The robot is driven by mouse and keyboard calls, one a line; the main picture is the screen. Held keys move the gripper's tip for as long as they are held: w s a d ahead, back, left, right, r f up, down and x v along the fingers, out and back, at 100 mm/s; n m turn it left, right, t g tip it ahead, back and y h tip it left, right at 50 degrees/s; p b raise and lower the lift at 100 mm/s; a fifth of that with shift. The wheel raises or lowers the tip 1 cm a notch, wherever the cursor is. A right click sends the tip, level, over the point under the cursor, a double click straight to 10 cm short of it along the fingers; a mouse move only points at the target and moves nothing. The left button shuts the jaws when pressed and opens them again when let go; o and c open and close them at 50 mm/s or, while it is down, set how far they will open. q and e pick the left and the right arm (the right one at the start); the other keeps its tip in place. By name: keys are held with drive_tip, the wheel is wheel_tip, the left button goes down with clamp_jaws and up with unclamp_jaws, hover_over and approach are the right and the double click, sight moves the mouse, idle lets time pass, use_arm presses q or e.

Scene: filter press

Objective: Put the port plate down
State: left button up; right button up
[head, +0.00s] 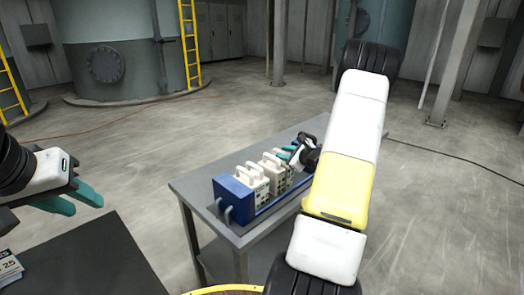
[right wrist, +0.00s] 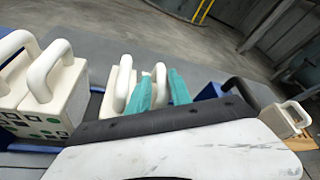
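My right gripper (right wrist: 160,90) has its teal fingers on either side of a white plate handle (right wrist: 160,72), with little gap visible. I take this as the port plate; its face is hidden behind my wrist. In the head view my right gripper (head: 290,153) is low at the far end of the plate row. The press (head: 233,199) has a blue end block and several white plates with loop handles. Another handle (right wrist: 123,85) stands just left of the fingers. Whether the held plate rests on the rails is hidden. My left gripper (head: 78,200) is open and empty, away from the press.
The press stands on a grey table (head: 190,187). A dark table (head: 85,262) with a printed box (head: 9,268) is at lower left. A small plate with a handle (right wrist: 290,117) shows at the right wrist view's right. The floor beyond is clear.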

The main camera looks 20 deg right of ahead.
drive_tip(key=v, duration=0.9)
drive_tip(key=s+a+r+n+g+y, duration=0.25)
drive_tip(key=a+r+n, duration=0.2)
drive_tip(key=a, duration=0.45)
drive_tip(key=s+a+r+n+g+y, duration=0.2)
drive_tip(key=s+a+r+n, duration=0.25)
drive_tip(key=a, duration=0.45)
drive_tip(key=s+a+r+n+g+y, duration=0.2)
drive_tip(key=a+r+n+g, duration=0.15)
drive_tip(key=a+n, duration=0.4)
drive_tip(key=s+a+r+n+h, duration=0.2)
drive_tip(key=s+n, duration=0.3)
drive_tip(key=s, duration=0.3)
drive_tip(key=s+a+r+n+h, duration=0.2)
drive_tip(key=s+n+h, duration=0.2)
drive_tip(key=s+n, duration=0.2)
drive_tip(key=shift+s+r+h, duration=0.25)
drive_tip(key=shift+s+h, duration=0.1)
drive_tip(key=shift+s, duration=0.65)
